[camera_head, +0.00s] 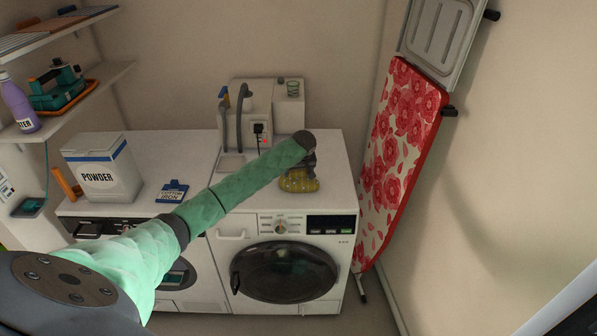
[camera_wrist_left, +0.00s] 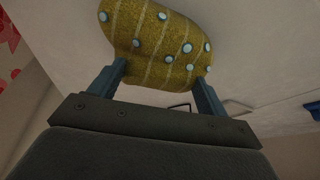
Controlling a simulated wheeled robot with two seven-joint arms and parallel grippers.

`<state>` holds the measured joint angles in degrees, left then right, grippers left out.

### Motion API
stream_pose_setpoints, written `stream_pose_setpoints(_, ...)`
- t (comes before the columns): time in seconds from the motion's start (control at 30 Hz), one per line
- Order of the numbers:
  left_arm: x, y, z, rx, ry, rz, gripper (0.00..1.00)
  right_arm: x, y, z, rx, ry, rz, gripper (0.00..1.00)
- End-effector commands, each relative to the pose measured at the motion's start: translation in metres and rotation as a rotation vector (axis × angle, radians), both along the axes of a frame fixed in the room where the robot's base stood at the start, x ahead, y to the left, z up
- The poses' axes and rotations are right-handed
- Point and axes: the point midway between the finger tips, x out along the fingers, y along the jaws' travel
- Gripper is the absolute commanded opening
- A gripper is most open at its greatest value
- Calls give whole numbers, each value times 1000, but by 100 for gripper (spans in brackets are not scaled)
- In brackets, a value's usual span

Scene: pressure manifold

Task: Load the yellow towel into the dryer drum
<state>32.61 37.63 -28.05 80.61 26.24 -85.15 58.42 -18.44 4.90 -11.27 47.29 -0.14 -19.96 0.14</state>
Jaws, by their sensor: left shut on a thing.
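The yellow towel (camera_head: 298,181), bunched with pale blue dots and light stripes, is at the front of the white machine top in the head view. My left gripper (camera_head: 303,166) comes over it from above and is shut on it. In the left wrist view the towel (camera_wrist_left: 160,42) sits between the two blue fingers of my left gripper (camera_wrist_left: 161,80). I cannot tell whether the towel touches the top. The dryer (camera_head: 330,285) stands below, its dark round door (camera_head: 285,272) looking closed, so the drum is hidden. My right gripper is not in view.
A second machine (camera_head: 190,292) stands left, partly behind my arm. A red floral ironing board (camera_head: 402,150) leans at right. Shelves (camera_head: 60,95) hang left.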

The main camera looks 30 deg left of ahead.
Motion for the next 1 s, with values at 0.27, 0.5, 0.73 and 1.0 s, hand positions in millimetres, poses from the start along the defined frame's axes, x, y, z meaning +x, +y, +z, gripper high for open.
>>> stream_pose_setpoints(0.27,0,0,-2,0,0,0,98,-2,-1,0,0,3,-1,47)
stream_pose_setpoints(0.5,0,0,-1,0,0,0,98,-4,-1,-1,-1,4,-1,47)
stream_pose_setpoints(0.73,-5,-5,17,0,-3,-1,98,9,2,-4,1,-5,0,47)
stream_pose_setpoints(1.0,-19,-19,64,0,-4,-2,98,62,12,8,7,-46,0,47)
